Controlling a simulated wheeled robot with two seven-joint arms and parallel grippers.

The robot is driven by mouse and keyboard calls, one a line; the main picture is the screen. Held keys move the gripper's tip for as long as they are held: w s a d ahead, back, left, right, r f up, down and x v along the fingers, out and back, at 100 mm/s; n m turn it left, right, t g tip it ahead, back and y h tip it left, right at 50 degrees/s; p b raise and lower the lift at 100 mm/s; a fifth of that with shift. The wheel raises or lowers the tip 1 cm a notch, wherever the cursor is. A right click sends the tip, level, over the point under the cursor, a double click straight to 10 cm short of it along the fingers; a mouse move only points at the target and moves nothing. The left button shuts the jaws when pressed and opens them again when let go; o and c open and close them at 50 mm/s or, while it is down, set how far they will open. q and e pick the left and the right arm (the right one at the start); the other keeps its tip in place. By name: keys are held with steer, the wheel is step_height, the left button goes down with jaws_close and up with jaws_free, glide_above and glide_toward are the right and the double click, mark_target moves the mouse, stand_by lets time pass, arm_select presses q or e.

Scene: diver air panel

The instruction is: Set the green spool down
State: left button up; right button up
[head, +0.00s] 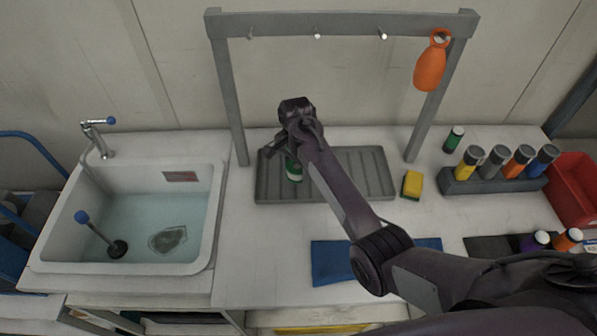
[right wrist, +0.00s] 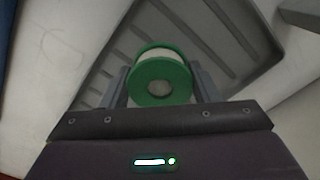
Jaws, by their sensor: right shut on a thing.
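The green spool (right wrist: 159,82) has green flanges and a pale core, and sits between the two fingers of my right gripper (right wrist: 160,88) in the right wrist view. My right gripper is shut on it. In the head view the spool (head: 293,168) shows partly below the right gripper (head: 290,150), over the left part of the grey ribbed tray (head: 375,180). My gripper and arm hide part of the spool and tray. I cannot tell whether the spool touches the tray. My left gripper is not in view.
A water-filled sink (head: 140,225) lies left. A grey frame (head: 335,22) with pegs and an orange float (head: 430,68) rises behind the tray. A yellow sponge (head: 412,184), a rack of bottles (head: 490,180) and a red bin (head: 573,190) stand right. A blue cloth (head: 330,265) lies in front.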

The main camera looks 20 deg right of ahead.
mark_target(296, 176)
step_height(296, 176, down, 4)
steer(key=shift+w+r+p, duration=0.15)
steer(key=shift+r+p, duration=0.1)
steer(key=shift+p, duration=0.05)
steer(key=shift+f, duration=0.2)
steer(key=shift+f, duration=0.2)
steer(key=o, duration=1)
steer(key=shift+r, duration=0.15)
step_height(296, 176, up, 12)
steer(key=shift+r+b, duration=0.1)
steer(key=shift+b, duration=0.95)
